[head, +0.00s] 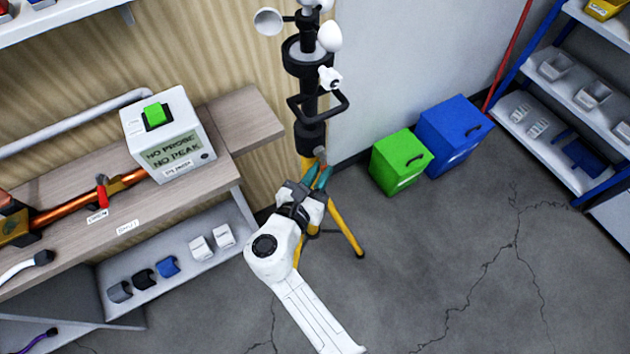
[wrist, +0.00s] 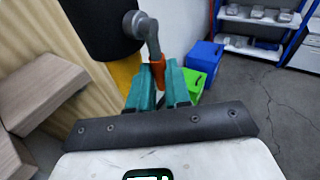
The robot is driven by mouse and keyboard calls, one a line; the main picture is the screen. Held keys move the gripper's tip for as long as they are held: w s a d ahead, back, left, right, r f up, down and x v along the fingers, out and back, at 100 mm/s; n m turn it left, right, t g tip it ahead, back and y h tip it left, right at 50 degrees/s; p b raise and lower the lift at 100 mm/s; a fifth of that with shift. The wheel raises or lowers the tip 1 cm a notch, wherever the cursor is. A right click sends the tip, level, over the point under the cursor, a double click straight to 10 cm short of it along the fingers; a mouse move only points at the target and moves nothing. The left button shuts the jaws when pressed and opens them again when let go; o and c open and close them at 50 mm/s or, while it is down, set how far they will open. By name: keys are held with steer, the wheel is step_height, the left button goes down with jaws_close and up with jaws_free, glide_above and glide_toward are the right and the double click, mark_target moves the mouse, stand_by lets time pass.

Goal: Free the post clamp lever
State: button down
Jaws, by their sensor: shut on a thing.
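The post clamp lever (wrist: 152,42) is a grey bent arm with an orange grip, joined to the side of the black post (wrist: 95,25). In the head view the lever (head: 320,152) shows small near the foot of the black mast (head: 309,135), above the yellow tripod (head: 346,228). My gripper (wrist: 158,80) has teal fingers, one on each side of the orange grip, and is shut on it. My gripper (head: 319,175) reaches the lever from the front in the head view. The fingers partly hide the lower end of the grip.
A wooden bench (head: 245,118) with a white display box (head: 178,170) stands on the left. A green bin (head: 397,172) and a blue bin (head: 455,130) stand right of the tripod. Shelves (head: 565,125) line the far right. Cracked floor (head: 450,270) at right front is clear.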

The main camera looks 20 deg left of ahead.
steer(key=shift+s+a+r+g+p, duration=0.15)
steer(key=shift+r+g+p, duration=0.15)
steer(key=shift+p, duration=0.3)
steer(key=shift+m, duration=0.3)
steer(key=shift+f+g+p, duration=0.1)
steer(key=shift+g+p, duration=0.2)
steer(key=c, duration=1.4)
jaws_free()
steer(key=shift+o, duration=0.2)
steer(key=shift+f, duration=0.1)
steer(key=shift+s, duration=0.1)
steer(key=v, duration=1)
steer(key=shift+s+b, duration=0.35)
steer(key=shift+b, duration=0.05)
